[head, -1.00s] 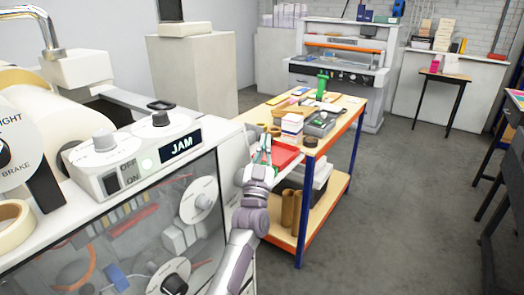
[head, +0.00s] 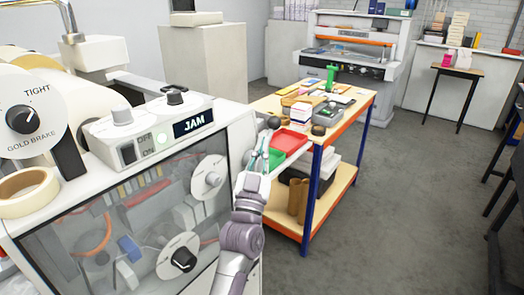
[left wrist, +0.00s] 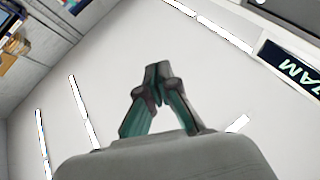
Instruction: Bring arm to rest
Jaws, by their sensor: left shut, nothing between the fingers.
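My left arm reaches up from the bottom middle of the head view. Its gripper (head: 262,152) is in front of the near left corner of the workbench, beside the right side of the machine with the JAM display (head: 194,124). In the left wrist view its two teal and dark fingers (left wrist: 157,72) come together at the tips and hold nothing. Pale surfaces lie behind the fingers, with part of the JAM display at the right edge. My right gripper is in neither current view.
The white machine (head: 228,128) stands close on the left. Grey floor (head: 400,200) is clear on the right.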

